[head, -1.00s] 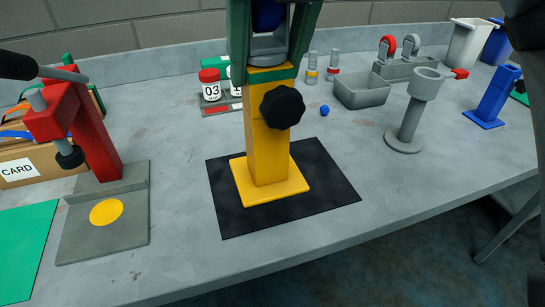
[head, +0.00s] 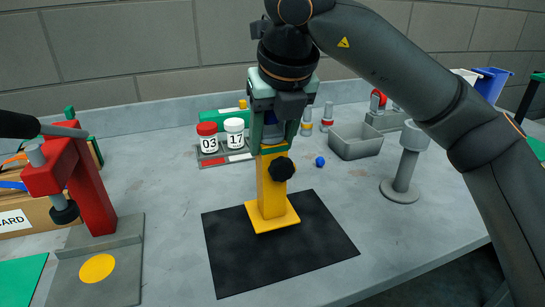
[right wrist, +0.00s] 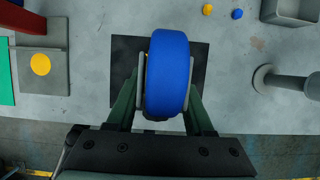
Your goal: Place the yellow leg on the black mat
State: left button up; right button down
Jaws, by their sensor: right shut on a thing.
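The yellow leg (head: 271,190) is an upright yellow post with a square base plate and a black knob on its side. A blue wheel (right wrist: 168,72) tops it, seen from above in the right wrist view. My right gripper (head: 273,138) is shut on the top of the leg and points down. The base plate is over the back middle of the black mat (head: 235,262), at or very close to its surface; I cannot tell if it touches. The mat also shows in the right wrist view (right wrist: 125,65), partly hidden. My left gripper is not in view.
A red clamp (head: 90,185) on a grey plate with a yellow disc stands left of the mat. A rack with jars (head: 208,140) is behind it.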

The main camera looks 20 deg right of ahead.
aim_at(272, 158)
jog(key=shift+w+d+f, duration=0.15)
jog(key=shift+w+f, duration=0.2)
jog(key=shift+f, duration=0.05)
jog(key=shift+w+f, duration=0.1)
jog(key=shift+f, duration=1.45)
jog(key=shift+f+b, duration=0.2)
jog(key=shift+b, duration=0.1)
jog(key=shift+c, duration=1.4)
grip_release()
jog(key=shift+r, duration=0.1)
jog(key=p+v, duration=0.1)
jog(key=v, duration=1.1)
